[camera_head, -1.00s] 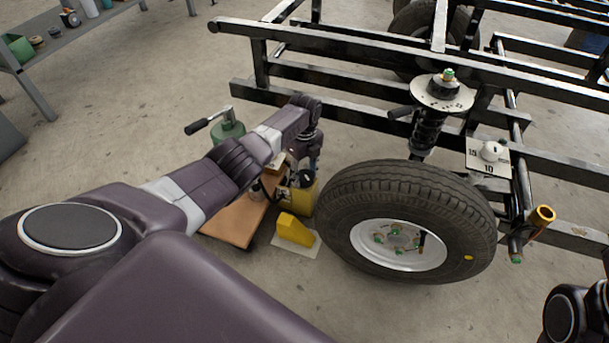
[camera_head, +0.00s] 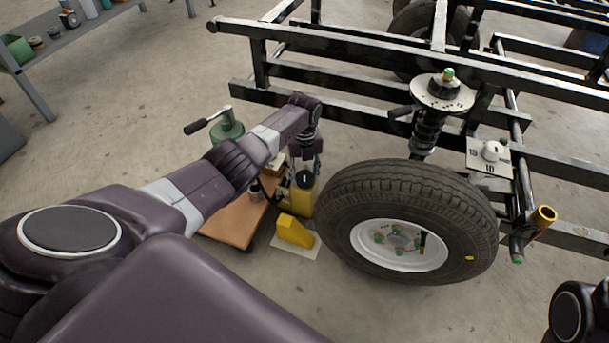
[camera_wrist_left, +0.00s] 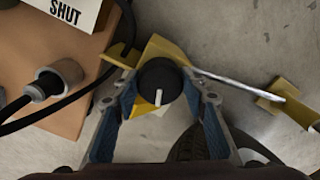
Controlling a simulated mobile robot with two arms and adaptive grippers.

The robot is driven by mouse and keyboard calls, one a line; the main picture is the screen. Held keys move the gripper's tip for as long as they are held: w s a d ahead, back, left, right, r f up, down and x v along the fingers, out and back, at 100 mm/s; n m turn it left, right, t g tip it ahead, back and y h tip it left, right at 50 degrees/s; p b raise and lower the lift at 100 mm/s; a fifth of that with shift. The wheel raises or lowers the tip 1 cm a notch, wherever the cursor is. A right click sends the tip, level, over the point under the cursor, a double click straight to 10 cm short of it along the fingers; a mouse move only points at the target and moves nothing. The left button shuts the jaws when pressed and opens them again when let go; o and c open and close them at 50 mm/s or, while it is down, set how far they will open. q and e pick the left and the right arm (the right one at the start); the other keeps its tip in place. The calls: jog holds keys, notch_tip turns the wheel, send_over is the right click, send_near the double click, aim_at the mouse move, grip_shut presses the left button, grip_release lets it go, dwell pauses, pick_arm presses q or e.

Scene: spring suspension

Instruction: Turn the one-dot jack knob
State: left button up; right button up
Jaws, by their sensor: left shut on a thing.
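A round black knob with a white pointer line (camera_wrist_left: 160,82) sits on top of a yellow jack (camera_head: 303,199). In the left wrist view the knob is between the two blue-grey fingers of my left gripper (camera_wrist_left: 158,95), which is shut on it. In the head view the left gripper (camera_head: 305,165) points down at the jack, beside the tyre. No dot marking on the knob can be made out. My right gripper is out of view; only part of my right arm shows at the lower right edge.
A tyre (camera_head: 350,195) stands close right of the jack. A yellow wedge (camera_head: 294,231) lies in front. An orange board (camera_head: 222,228) with a card reading "SHUT" (camera_wrist_left: 66,10) and a black hose lie to the left. A black frame (camera_head: 300,75) spans behind.

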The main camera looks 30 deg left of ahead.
aim_at(305, 175)
pick_arm(q)
jog(key=shift+d, duration=0.1)
jog(key=o, duration=1.2)
jog(key=shift+c, duration=0.2)
notch_tip(305, 175, up, 12)
